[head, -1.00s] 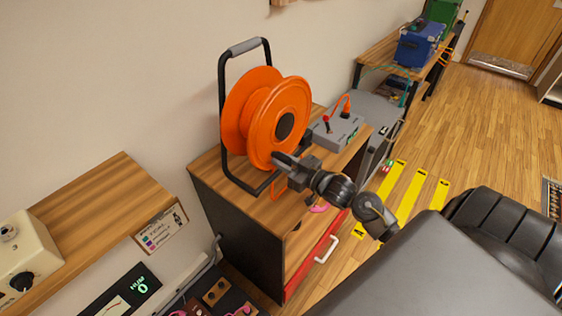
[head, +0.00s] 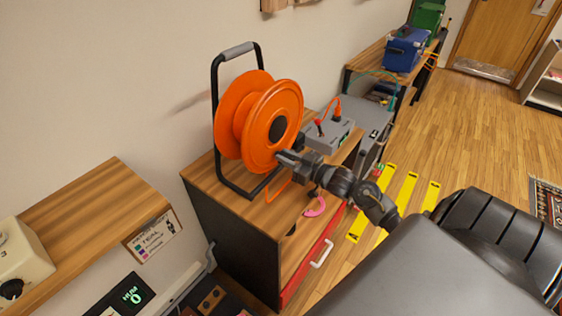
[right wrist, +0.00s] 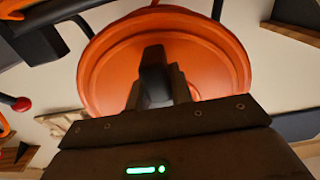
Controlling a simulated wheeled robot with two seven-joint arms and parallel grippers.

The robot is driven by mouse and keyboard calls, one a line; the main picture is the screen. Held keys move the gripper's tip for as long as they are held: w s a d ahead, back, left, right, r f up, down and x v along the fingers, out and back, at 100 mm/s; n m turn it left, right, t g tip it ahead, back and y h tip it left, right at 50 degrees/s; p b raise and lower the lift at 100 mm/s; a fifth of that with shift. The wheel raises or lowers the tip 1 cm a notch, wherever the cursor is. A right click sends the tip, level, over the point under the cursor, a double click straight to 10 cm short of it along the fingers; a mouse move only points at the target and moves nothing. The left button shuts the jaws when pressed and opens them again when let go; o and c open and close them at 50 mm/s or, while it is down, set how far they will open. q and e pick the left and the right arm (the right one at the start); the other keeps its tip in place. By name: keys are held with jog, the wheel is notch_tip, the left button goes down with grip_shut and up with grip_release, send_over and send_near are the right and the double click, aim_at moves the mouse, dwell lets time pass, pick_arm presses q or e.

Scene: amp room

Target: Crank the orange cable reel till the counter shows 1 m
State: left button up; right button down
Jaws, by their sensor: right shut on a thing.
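The orange cable reel (head: 270,110) stands upright in a black frame with a grey top handle, on a wooden-topped cabinet. My right gripper (head: 284,157) is at the lower part of the reel's near face, below the black hub (head: 278,129). In the right wrist view the gripper (right wrist: 156,75) is shut in front of the orange reel face (right wrist: 205,65). I cannot make out a readable length counter. My left gripper is not in view.
A grey box (head: 328,137) with a red-tipped lever and an orange plug stands behind the reel. A wooden shelf (head: 108,218) is at left. A display reading HUM 0 (head: 132,297) is below it.

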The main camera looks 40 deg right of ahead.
jog(key=shift+w+d+f, duration=0.1)
jog(key=shift+d+f, duration=0.15)
jog(key=shift+d, duration=0.6)
jog(key=shift+w+d+f, duration=0.15)
jog(key=shift+w+d, duration=0.05)
jog(key=shift+d, duration=0.45)
jog(key=shift+w+d+f, duration=0.1)
jog(key=shift+w+d, duration=0.1)
jog(key=shift+d, duration=0.7)
jog(key=shift+a+r, duration=0.1)
jog(key=shift+a, duration=0.1)
